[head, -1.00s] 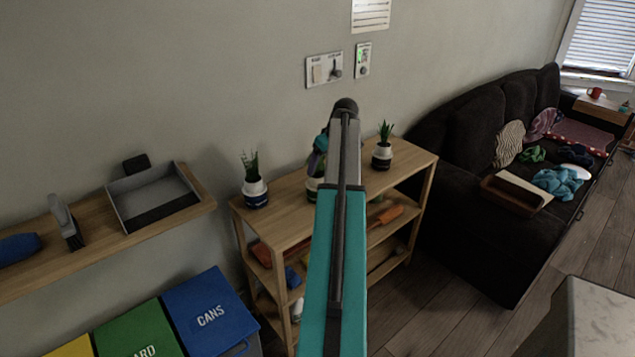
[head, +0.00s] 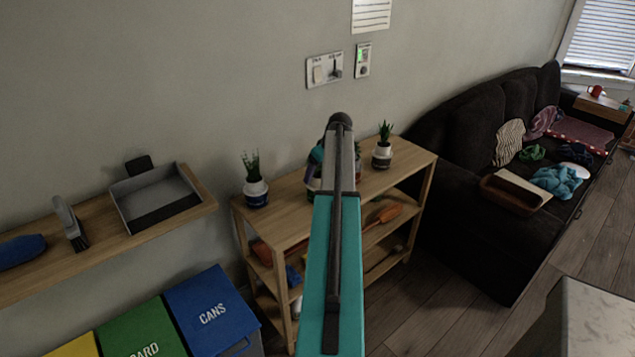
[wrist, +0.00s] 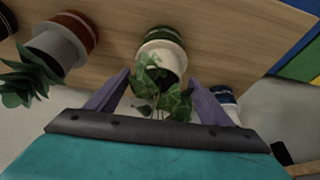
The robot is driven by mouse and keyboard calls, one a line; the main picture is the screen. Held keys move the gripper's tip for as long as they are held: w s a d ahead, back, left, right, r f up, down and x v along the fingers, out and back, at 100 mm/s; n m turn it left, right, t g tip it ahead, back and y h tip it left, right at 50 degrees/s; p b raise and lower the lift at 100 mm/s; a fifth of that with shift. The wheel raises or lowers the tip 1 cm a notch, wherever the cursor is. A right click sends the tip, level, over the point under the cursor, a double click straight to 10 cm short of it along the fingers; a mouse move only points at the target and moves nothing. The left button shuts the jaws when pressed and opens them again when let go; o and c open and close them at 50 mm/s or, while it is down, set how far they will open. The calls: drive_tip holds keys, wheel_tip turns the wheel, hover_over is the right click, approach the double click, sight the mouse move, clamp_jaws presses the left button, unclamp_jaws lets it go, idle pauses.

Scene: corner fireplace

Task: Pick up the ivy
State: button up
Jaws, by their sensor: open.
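The ivy (wrist: 165,88) shows in the wrist view, with trailing green leaves in a white pot with a green band (wrist: 162,38). The pot is on the wooden shelf top. My gripper (wrist: 158,92) is open, with one purple finger on each side of the ivy's leaves. The fingers appear apart from the pot, and I cannot tell whether they touch the leaves. In the head view my arm hides most of the ivy, and only part of its pot (head: 312,184) shows.
A pot with a red-brown band (wrist: 65,38) and a blue-banded pot (wrist: 222,96) flank the ivy. In the head view, a spiky plant (head: 255,180) and a small succulent (head: 383,148) stand on the shelf (head: 285,212). A wall and switch plate (head: 324,70) are behind.

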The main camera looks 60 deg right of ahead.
sight(320, 175)
drive_tip(key=c, duration=1.3)
drive_tip(key=shift+o, duration=0.2)
drive_tip(key=shift+r, duration=0.2)
drive_tip(key=shift+r+b, duration=0.8)
drive_tip(key=shift+r, duration=0.6)
drive_tip(key=shift+s+a+r, duration=0.1)
drive_tip(key=shift+s+r, duration=0.05)
drive_tip(key=shift+s, duration=0.15)
drive_tip(key=s+a+b, duration=0.2)
drive_tip(key=s, duration=0.5)
drive_tip(key=s+a+r+b, duration=0.1)
drive_tip(key=s+a+b, duration=0.1)
drive_tip(key=s, duration=0.5)
drive_tip(key=shift+s+a+r, duration=0.25)
drive_tip(key=shift+a+r, duration=0.05)
drive_tip(key=shift+a, duration=0.3)
